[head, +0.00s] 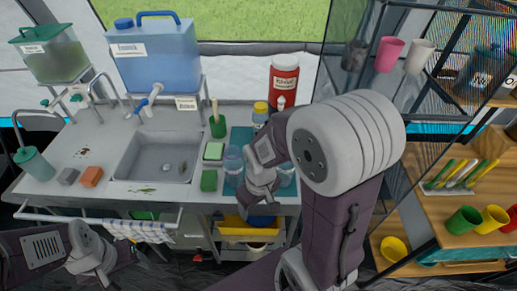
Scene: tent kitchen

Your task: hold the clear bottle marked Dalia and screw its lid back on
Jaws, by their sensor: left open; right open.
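Clear containers stand on the teal mat (237,187) on the counter right of the sink. One clear container (233,160) is left of my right gripper, and another (286,178) is partly hidden behind my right arm. I cannot read Dalia on either, and I cannot make out a loose lid. My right gripper (262,194) is open, pointing down over the mat's front part, its fingers hard to make out. My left gripper (103,277) is open and low at the bottom left, in front of the counter and away from the containers.
A sink (158,158) lies left of the mat. A green cup with a brush (218,126), green sponges (209,180), a yellow-lidded jar (260,114) and a red canister (284,78) stand nearby. A wooden shelf (450,190) with cups bounds the right side.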

